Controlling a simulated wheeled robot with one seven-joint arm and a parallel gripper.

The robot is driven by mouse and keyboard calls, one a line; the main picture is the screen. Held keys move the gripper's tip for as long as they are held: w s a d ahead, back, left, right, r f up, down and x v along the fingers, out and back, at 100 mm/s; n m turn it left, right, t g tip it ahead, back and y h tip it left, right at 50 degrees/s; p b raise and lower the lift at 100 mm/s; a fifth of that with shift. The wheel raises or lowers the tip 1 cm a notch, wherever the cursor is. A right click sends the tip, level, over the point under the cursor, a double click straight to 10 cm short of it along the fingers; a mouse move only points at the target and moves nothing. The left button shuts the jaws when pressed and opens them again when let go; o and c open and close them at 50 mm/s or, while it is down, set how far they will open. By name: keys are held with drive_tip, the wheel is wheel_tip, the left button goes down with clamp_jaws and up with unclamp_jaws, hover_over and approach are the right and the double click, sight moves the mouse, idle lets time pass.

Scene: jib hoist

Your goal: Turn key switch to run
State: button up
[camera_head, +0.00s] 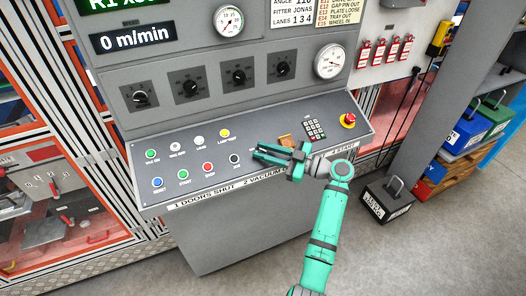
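My gripper (258,152) reaches in from the right, low over the sloped grey control panel (140,166). Its dark fingers point left, close to the panel face, beside the black button at the end of the lower row. No key switch shows clearly; the gripper and wrist cover that part of the panel. A small orange-brown piece (286,141) shows just behind the gripper; I cannot tell whether it belongs to a key. The finger gap is too small to read, and I cannot see anything held.
Several coloured buttons (183,174) lie left of the gripper. A keypad (315,129) and a red emergency stop (348,120) are at the right. Black dials (190,88) and gauges (330,62) stand above. A black weight (386,199) sits on the floor at right.

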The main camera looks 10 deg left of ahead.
drive_tip(key=v, duration=1)
drive_tip(key=shift+d, duration=0.1)
